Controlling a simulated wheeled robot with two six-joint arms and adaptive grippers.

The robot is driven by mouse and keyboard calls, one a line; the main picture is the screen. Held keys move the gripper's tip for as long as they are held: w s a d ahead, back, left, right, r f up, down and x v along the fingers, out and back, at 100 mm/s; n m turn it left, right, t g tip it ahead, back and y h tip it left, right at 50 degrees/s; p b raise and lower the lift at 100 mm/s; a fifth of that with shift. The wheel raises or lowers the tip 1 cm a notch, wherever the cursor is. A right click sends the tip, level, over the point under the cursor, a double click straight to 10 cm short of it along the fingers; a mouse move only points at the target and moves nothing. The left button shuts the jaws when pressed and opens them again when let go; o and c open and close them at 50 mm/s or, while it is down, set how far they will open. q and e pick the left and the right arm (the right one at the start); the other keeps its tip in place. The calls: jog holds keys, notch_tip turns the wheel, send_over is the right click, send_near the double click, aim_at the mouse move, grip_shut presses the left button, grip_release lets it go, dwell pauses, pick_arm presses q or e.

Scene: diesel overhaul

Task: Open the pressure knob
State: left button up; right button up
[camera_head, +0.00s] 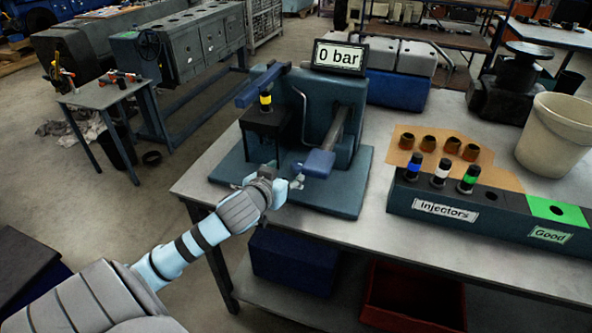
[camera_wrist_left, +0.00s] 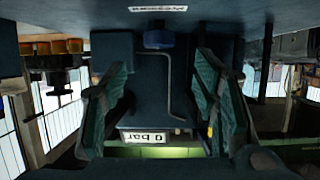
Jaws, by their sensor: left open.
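The blue-green injector tester (camera_head: 345,108) stands on the workbench, with a display (camera_head: 339,56) reading 0 bar. A bar with a blue end block (camera_head: 318,163) sticks out from its front. Another blue lever (camera_head: 262,85) is at its upper left. I cannot tell which part is the pressure knob. My left gripper (camera_head: 282,175) is open and empty at the tester's front, left of the blue block. In the left wrist view the tester appears upside down beyond the open fingers (camera_wrist_left: 163,85), with a blue part (camera_wrist_left: 158,39) and a bent pipe (camera_wrist_left: 170,90) between them.
An injector with a yellow band (camera_head: 266,101) stands in the tester's black holder. Right of it are the injectors rack (camera_head: 400,200), several brown caps (camera_head: 429,143) on cardboard and a white bucket (camera_head: 556,130). Blue and red bins (camera_head: 413,290) sit below the bench top.

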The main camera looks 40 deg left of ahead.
aim_at(298, 165)
pick_arm(q)
jog(key=b+x, duration=0.1)
jog(key=x, duration=0.8)
jog(key=shift+s+d+f, duration=0.1)
jog(key=c, duration=1.1)
jog(key=shift+d+r+n+g+y+p, duration=0.25)
jog(key=shift+n+g+y+p, duration=0.15)
jog(key=shift+n+y+p, duration=0.45)
jog(key=shift+c, duration=0.2)
jog(key=shift+a+f+n+g+y, duration=0.1)
jog(key=shift+f+n+g+y, duration=0.15)
jog(key=shift+n+y, duration=0.25)
jog(key=o, duration=1.1)
jog(key=shift+o, duration=0.2)
